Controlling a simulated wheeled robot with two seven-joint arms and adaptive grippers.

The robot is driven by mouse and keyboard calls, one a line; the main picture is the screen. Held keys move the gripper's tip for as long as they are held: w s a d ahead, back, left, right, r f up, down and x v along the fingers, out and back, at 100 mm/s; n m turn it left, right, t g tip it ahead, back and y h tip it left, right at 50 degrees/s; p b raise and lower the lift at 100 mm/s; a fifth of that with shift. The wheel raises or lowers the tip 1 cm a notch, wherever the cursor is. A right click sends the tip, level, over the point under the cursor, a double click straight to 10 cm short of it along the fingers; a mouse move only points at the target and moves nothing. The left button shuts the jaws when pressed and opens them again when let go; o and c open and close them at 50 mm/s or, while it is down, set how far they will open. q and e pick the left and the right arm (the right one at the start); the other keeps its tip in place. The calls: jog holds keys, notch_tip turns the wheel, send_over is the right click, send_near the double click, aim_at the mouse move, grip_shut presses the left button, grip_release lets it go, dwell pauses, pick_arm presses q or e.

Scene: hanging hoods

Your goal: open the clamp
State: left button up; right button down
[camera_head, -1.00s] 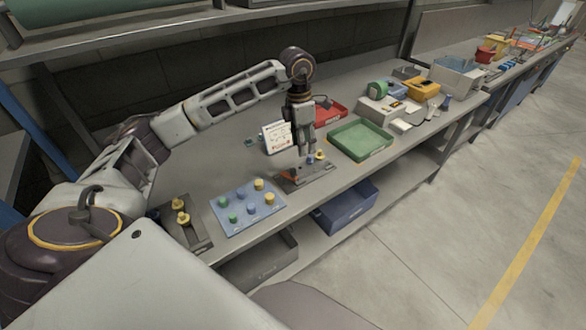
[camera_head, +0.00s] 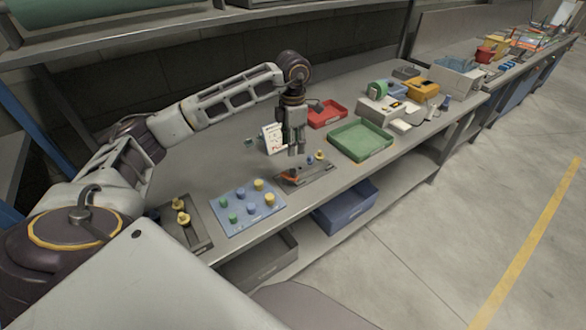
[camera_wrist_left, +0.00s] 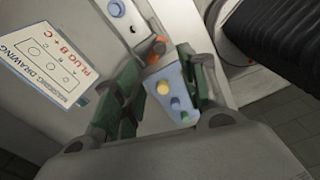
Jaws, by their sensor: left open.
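The clamp, a small orange-handled part (camera_head: 292,177), sits at the left end of a grey metal fixture plate (camera_head: 318,172) on the bench. In the left wrist view the orange part (camera_wrist_left: 157,47) shows beyond the fingers, beside the pale plate (camera_wrist_left: 136,28). My left gripper (camera_head: 297,152) points down above the plate's left end, apart from the orange part. In the wrist view its two dark green fingers (camera_wrist_left: 163,80) are spread with nothing held between them. My right gripper is not in view.
A blue board (camera_head: 238,216) with several coloured plugs lies left of the plate. A drawing card (camera_head: 270,138) stands behind the gripper. Blue and yellow plugs (camera_head: 319,155) stand at the plate's right end. A green tray (camera_head: 360,142) and a red tray (camera_head: 328,113) lie further right.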

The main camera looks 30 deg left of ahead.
aim_at(293, 170)
pick_arm(q)
notch_tip(293, 170, down, 10)
jog(key=shift+r+p, duration=0.1)
jog(key=shift+p, duration=0.45)
jog(key=shift+f, duration=0.85)
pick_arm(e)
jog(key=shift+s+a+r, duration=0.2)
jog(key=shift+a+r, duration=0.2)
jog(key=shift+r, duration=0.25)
pick_arm(q)
grip_shut()
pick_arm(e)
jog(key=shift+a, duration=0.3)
